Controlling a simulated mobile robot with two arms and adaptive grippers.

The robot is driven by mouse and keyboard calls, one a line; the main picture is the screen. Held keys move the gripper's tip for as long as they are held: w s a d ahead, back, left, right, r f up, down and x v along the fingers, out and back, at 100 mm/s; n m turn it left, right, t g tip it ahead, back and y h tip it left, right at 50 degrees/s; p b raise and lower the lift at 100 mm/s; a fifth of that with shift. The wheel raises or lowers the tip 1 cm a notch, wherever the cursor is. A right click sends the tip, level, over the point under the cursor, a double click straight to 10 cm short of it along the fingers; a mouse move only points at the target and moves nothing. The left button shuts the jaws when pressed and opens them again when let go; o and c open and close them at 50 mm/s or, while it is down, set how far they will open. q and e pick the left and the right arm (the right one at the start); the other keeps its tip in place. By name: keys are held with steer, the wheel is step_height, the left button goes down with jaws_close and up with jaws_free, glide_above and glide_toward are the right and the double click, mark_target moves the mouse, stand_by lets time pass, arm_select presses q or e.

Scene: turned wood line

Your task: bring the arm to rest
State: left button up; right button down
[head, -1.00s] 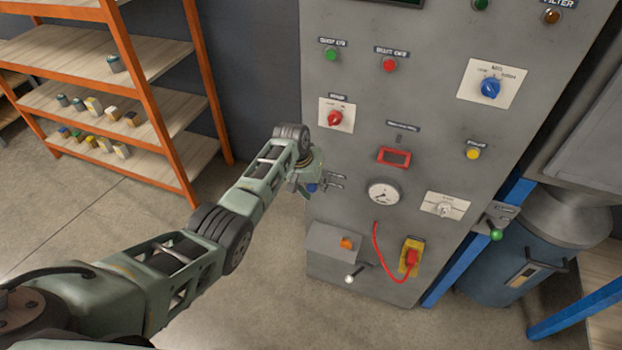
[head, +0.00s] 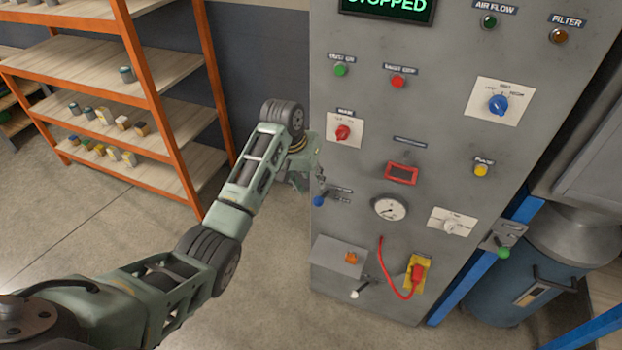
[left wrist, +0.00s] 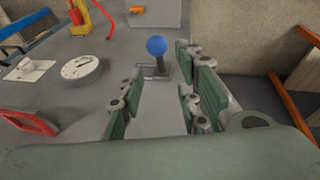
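My left arm reaches in from the left in the head view. Its gripper (head: 306,178) is beside the left edge of the grey control panel (head: 440,150). In the left wrist view the gripper (left wrist: 158,85) has its two green fingers apart, with nothing between them. A lever with a blue ball knob (left wrist: 157,46) stands just beyond the fingertips. The knob (head: 319,201) also shows in the head view, just below the gripper and clear of it. My right gripper is in neither view.
The panel carries several knobs, buttons, a gauge (head: 390,209) and a red cable (head: 384,262). Its display (head: 387,7) reads STOPPED. An orange shelf rack (head: 137,65) stands at the left. A blue drum (head: 500,285) stands at the right. Floor (head: 262,290) below my arm is clear.

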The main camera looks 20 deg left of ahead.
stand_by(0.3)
arm_select(q)
steer(key=s+d+f+m+y, duration=0.1)
steer(key=s+f, duration=0.4)
steer(key=s, duration=0.4)
steer(key=s+d+f+m, duration=0.1)
steer(key=s+f, duration=0.4)
steer(key=s, duration=0.4)
steer(key=s+r, duration=0.2)
steer(key=s, duration=0.8)
steer(key=s+r, duration=0.2)
steer(key=s, duration=0.7)
step_height(320, 180, down, 29)
steer(key=s+m+b, duration=0.1)
steer(key=s+b, duration=0.2)
steer(key=s+a+f+g+b, duration=0.1)
steer(key=s+a+f, duration=0.2)
steer(key=s+f, duration=1.3)
step_height(320, 180, down, 2)
steer(key=shift+s+g+y+b, duration=0.25)
steer(key=shift+g+y+b, duration=0.15)
